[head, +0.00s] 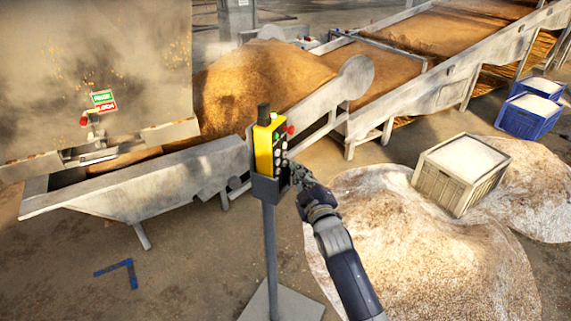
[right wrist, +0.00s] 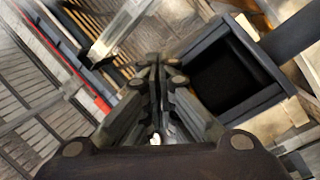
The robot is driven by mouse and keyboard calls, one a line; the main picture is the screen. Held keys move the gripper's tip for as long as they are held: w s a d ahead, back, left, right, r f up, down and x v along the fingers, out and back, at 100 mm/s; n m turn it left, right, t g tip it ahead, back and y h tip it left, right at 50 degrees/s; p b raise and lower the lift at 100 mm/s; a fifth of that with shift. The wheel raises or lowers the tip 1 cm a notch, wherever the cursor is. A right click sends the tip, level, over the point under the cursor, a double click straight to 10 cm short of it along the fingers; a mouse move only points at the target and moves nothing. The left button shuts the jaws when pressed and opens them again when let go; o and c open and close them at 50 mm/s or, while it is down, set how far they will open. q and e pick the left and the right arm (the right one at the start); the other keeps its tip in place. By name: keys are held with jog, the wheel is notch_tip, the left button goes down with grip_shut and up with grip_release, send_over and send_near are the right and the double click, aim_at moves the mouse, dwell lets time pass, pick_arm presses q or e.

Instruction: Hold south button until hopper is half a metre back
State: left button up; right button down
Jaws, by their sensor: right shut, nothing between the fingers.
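A yellow control pendant (head: 265,148) with a column of buttons and a red one near its top stands in a dark holder (head: 268,190) on a grey post. My right gripper (head: 296,170) is shut and empty, at the lower right of the pendant, close to its button face. I cannot tell whether its fingertips touch a button or which is the south one. In the right wrist view the closed fingers (right wrist: 157,75) point ahead, beside a dark open box shape. The large dusty metal body (head: 110,60) at the left, with a green and red label, appears to be the hopper. My left gripper is out of view.
A metal trough (head: 130,190) and an inclined conveyor (head: 470,65) with brown grain lie behind the pendant. A beige crate (head: 440,187) of white stuff stands on spilled grain at right, blue crates (head: 527,120) beyond. Floor left of the post is mostly clear, with a blue corner mark (head: 118,268).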

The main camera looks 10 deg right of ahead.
dwell(0.4)
jog(key=shift+w+a, duration=0.3)
jog(key=shift+a, duration=0.05)
